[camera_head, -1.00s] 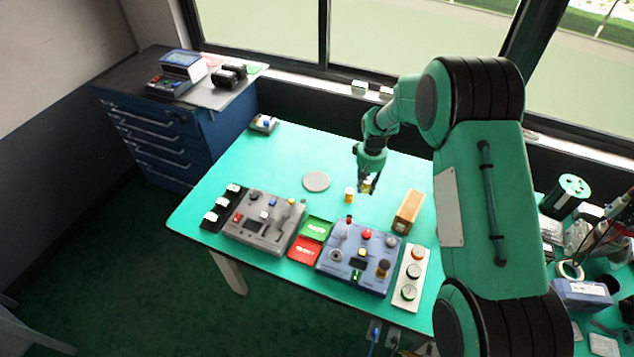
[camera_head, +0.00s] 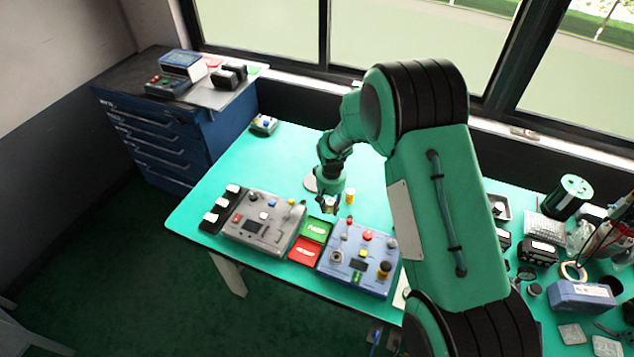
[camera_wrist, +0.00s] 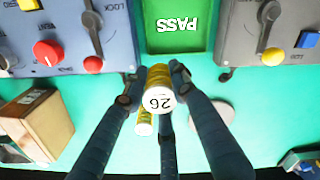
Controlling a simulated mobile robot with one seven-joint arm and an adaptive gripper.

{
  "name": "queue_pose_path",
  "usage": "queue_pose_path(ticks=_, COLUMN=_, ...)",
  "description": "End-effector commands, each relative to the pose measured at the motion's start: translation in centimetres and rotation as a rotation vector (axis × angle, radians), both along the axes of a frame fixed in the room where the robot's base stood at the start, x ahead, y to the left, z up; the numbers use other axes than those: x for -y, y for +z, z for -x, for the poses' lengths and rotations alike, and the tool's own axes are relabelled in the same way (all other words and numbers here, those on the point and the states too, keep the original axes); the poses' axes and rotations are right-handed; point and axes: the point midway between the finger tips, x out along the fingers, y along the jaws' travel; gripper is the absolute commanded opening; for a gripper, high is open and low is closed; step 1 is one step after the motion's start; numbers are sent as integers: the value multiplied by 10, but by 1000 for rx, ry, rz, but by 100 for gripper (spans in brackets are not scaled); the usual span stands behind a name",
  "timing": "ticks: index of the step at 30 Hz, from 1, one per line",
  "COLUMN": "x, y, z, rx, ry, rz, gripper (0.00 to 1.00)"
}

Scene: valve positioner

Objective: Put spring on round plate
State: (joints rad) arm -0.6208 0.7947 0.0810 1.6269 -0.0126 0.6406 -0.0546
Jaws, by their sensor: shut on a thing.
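My gripper (camera_head: 329,204) is shut on a yellow banded spring (camera_wrist: 168,80) with a white top marked 26. In the wrist view the fingers (camera_wrist: 158,90) close around its sides. In the head view the spring (camera_head: 330,202) shows only as a small yellow patch between the fingers. A second yellow spring-like piece (camera_head: 350,196) stands on the green table, right of the gripper; it also shows in the wrist view (camera_wrist: 145,124), partly covered. The round grey plate (camera_head: 309,184) lies flat behind and left of the gripper, partly hidden by it. Nothing is seen on its visible part.
A grey control box (camera_head: 262,222) and a blue control box (camera_head: 357,258) stand along the front edge, with green PASS (camera_head: 316,229) and red (camera_head: 304,251) trays between them. A wooden block (camera_wrist: 38,122) shows in the wrist view. The table left of the plate is clear.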

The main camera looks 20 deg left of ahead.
Motion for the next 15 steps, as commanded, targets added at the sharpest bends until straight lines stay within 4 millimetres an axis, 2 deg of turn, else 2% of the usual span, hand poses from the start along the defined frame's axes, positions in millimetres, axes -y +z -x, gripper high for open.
queue_pose_path(ticks=15, x=-3, y=-1, z=-5, rx=2, ry=1, rz=-1, gripper=0)
